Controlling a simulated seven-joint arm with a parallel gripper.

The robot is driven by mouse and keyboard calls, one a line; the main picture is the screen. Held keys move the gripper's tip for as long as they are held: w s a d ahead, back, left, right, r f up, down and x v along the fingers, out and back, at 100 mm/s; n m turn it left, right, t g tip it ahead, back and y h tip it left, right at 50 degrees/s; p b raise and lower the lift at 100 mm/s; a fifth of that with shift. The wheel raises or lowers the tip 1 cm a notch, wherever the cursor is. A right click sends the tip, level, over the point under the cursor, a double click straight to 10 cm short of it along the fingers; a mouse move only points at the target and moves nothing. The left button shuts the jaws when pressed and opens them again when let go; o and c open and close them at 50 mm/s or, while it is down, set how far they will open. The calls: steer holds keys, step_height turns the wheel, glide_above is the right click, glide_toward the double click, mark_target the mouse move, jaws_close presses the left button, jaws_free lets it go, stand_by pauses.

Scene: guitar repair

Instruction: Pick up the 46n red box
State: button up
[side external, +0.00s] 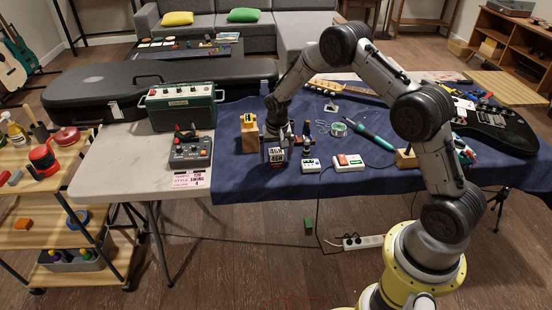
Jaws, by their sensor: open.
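A small dark box (276,156) with white lettering and some reddish colour stands on the blue cloth, near the front edge of the table. The lettering is too small to read surely. My gripper (286,139) points down right at the box, with its fingers apart. It hides the top and back of the box. I cannot tell whether the fingers touch it.
A yellow-orange block (249,132) stands close left of the box. A black guitar (498,128) lies far right. Bare cloth (235,178) shows in front.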

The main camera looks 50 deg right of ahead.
steer(key=shift+c, duration=0.3)
steer(key=c, duration=1.4)
steer(key=shift+r, duration=0.1)
jaws_close()
steer(key=shift+r, duration=0.1)
